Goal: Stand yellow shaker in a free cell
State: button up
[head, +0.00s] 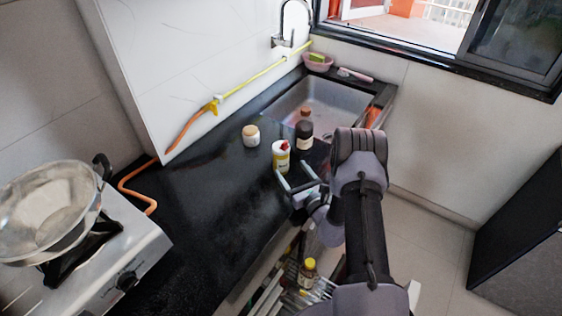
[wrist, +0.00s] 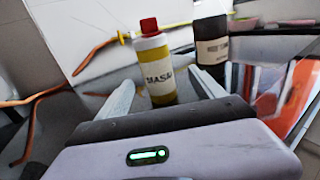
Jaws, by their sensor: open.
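The yellow shaker (head: 281,160), with a red cap and a white label, stands upright on the black counter. In the wrist view the shaker (wrist: 158,72) stands ahead of my gripper, between the lines of its two fingers. My gripper (head: 291,180) is open and empty, its fingers pointing at the shaker; whether they touch it I cannot tell. Below the counter edge, a divided rack or drawer (head: 268,300) shows partly, with a yellow-capped bottle (head: 308,271) in it. My arm hides part of it, and its cells are not clear.
A dark bottle (head: 304,137) stands just behind the shaker to the right; it also shows in the wrist view (wrist: 211,50). A cream jar (head: 251,136) stands to the left. The sink (head: 320,105) lies behind. A stove with a pan (head: 45,212) is at left. The counter between is clear.

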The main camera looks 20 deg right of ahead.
aim_at(285, 155)
jog(key=w, duration=0.2)
jog(key=w+b, duration=0.1)
jog(key=w, duration=0.1)
jog(key=w+a, duration=0.1)
jog(key=w, duration=0.1)
jog(key=shift+r+b, duration=0.15)
jog(key=shift+b, duration=0.2)
jog(key=shift+s, duration=0.15)
grip_shut()
jog(key=shift+r, duration=0.35)
notch_tip(285, 155, up, 3)
jog(key=shift+s+r+p, duration=0.15)
jog(key=shift+p, duration=0.95)
jog(key=s+a+r+p, duration=0.1)
jog(key=s+a+p, duration=0.15)
jog(key=s, duration=1.25)
jog(key=s+a+r+n+g+y+b, duration=0.1)
jog(key=a+r+n+y+b, duration=0.1)
jog(key=a, duration=0.4)
jog(key=s+a+r+n+g+y+b, duration=0.1)
jog(key=s+a+r+n+y+b, duration=0.1)
jog(key=a+r+n+y, duration=0.1)
jog(key=a+r+y, duration=0.1)
jog(key=a+y, duration=0.1)
jog(key=shift+a+r+y, duration=0.15)
jog(key=shift+a+y, duration=0.15)
jog(key=shift+a, duration=0.05)
